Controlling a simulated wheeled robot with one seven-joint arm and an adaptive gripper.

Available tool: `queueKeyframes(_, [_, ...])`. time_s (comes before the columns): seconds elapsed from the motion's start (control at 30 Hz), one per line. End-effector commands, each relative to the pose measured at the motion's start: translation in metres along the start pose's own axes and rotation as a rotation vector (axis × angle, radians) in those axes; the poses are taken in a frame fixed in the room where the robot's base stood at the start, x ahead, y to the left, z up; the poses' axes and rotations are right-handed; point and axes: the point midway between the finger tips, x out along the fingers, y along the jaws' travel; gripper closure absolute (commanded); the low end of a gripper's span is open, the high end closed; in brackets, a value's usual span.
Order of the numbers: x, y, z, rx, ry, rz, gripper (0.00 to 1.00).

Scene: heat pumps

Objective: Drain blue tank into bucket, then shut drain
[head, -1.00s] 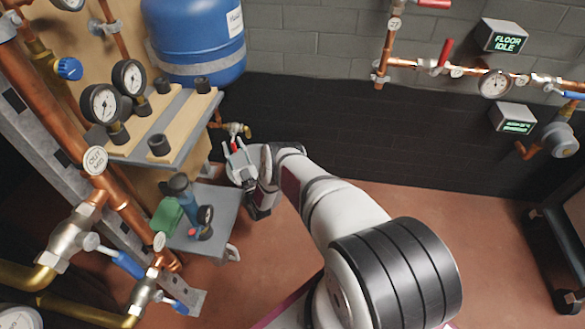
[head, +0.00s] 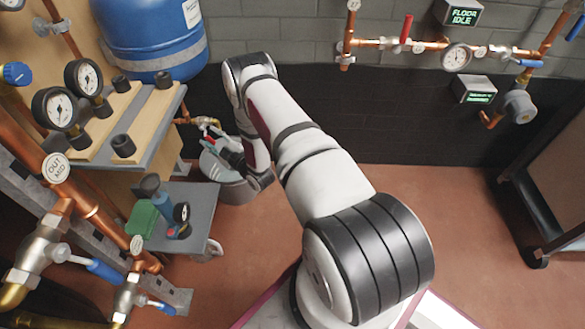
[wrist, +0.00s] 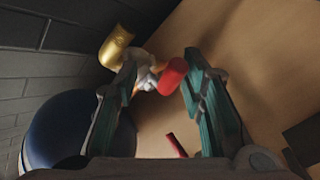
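The blue tank (head: 155,40) stands against the wall at the upper left; its dark blue side also shows at lower left in the wrist view (wrist: 75,135). Its brass drain valve (head: 208,122) sits below it, above the grey bucket (head: 238,190) on the floor. In the wrist view the brass fitting (wrist: 117,46) and a red handle (wrist: 172,77) lie ahead. My gripper (wrist: 160,65) is open, with its two fingers on either side of the red handle's end. I cannot tell whether either finger touches it. My arm partly covers the bucket in the head view.
A grey cart (head: 205,215) with a green box (head: 141,219) and a gauge stands left of the bucket. Copper pipes with gauges and blue-handled valves fill the left side. A dark rack (head: 545,200) stands right. The floor between is clear.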

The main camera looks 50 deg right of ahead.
Motion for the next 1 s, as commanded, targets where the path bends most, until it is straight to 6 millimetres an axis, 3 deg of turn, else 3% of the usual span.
queueKeyframes(0.4, [-0.004, 0.019, -0.011, -0.248, -0.209, -0.196, 0.66])
queueKeyframes(1.0, [-0.108, 0.033, -0.033, -0.237, -0.21, -0.198, 0.66])
